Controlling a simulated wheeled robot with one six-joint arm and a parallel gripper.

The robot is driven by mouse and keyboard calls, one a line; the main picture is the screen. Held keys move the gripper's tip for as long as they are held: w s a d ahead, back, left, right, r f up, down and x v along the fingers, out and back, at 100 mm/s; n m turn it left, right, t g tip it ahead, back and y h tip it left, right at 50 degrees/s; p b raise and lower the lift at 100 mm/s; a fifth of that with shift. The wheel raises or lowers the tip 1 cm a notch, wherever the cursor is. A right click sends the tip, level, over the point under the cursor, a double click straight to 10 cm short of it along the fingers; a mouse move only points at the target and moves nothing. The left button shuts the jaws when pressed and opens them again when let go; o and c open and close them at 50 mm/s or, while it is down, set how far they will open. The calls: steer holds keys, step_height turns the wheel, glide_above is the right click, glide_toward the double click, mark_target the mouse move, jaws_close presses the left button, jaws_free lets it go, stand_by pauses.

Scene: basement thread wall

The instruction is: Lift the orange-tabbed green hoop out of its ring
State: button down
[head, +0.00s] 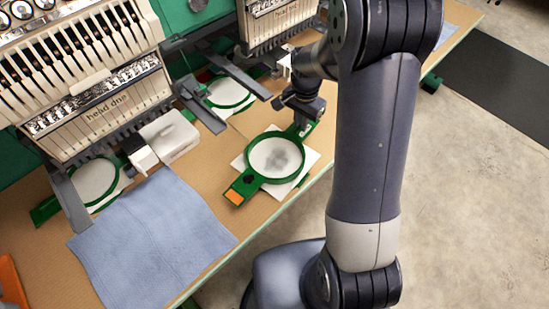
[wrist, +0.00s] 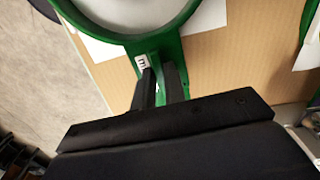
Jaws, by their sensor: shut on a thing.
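The green hoop (head: 243,184) with an orange tab (head: 234,197) is over the near edge of the tan table, with white cloth inside it and a white sheet beneath. A grey patch shows on the cloth. My gripper (head: 303,112) is at the hoop's far arm, opposite the orange tab. The hoop (wrist: 160,38) also shows there, cut off at the top. I cannot tell whether it is lifted or whether a separate outer ring lies around it.
A blue cloth (head: 150,235) covers the table (head: 262,214) at the left. Embroidery heads (head: 85,75) stand behind, with other green hoops (head: 95,182) under them. A dark grey bracket (head: 205,112) juts out near my hoop. Open floor (head: 460,190) lies to the right.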

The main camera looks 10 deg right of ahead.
steer(key=shift+r+p, duration=0.35)
steer(key=shift+r, duration=0.35)
steer(key=shift+r+p, duration=2.15)
steer(key=shift+r, duration=0.75)
